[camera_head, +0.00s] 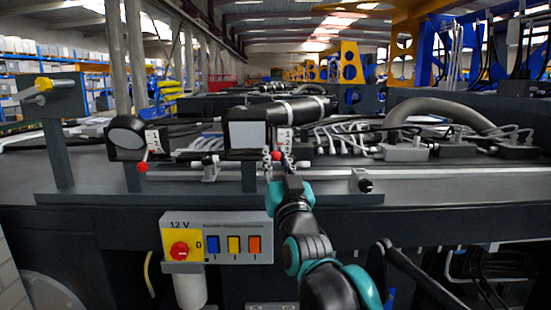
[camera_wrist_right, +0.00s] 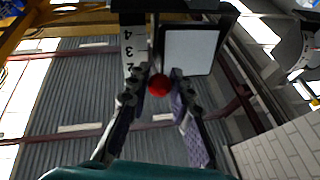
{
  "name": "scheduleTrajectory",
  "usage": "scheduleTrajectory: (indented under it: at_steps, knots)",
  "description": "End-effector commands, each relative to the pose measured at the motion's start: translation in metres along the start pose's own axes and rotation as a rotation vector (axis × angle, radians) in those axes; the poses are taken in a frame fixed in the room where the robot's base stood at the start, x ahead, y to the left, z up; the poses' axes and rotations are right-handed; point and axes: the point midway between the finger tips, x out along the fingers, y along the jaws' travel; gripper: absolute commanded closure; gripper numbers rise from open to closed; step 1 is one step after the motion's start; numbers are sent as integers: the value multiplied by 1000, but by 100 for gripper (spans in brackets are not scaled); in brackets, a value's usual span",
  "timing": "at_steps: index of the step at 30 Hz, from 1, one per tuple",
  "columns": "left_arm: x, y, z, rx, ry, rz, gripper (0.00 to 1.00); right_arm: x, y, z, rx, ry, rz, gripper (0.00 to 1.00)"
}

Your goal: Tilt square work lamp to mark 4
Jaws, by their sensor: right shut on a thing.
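The square work lamp (camera_head: 247,134) sits on a post at the chassis edge, its pale square face toward me. It shows in the right wrist view (camera_wrist_right: 190,51) beside a white scale strip (camera_wrist_right: 133,45). A 4 is readable on the strip, with another digit partly hidden below it. A red ball knob (camera_wrist_right: 158,85) shows below the lamp. My right gripper (camera_head: 273,164) reaches up from below to the lamp's right side. In the right wrist view its fingers (camera_wrist_right: 157,91) are shut on the red knob. The exact mark the lamp points to cannot be read. My left gripper is out of view.
A round lamp (camera_head: 126,137) with its own red knob (camera_head: 142,167) stands to the left. A yellow-handled part (camera_head: 43,84) sits further left. Below are a 12 V switch panel (camera_head: 218,238) and a dark rail (camera_head: 120,198). Hoses and cables fill the chassis top at right.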

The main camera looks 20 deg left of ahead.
Motion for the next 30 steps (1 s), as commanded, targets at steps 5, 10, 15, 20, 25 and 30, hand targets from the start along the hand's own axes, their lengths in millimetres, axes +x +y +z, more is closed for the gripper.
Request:
scheduleTrajectory:
  at_steps: [5, 10, 15, 20, 25, 30]
  knots:
    - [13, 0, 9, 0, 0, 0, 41, -1, 3, 12, -14, 73, -13, 100]
    - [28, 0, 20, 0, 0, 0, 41, 0, 6, 28, -37, 187, -37, 100]
    - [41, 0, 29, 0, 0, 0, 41, 4, 10, 42, -63, 320, -65, 100]
    - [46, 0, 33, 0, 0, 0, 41, 9, 13, 51, -75, 389, -79, 100]
    - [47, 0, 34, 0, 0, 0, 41, 15, 16, 62, -75, 384, -79, 100]
    - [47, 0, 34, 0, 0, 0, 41, 20, 18, 68, -75, 382, -78, 100]
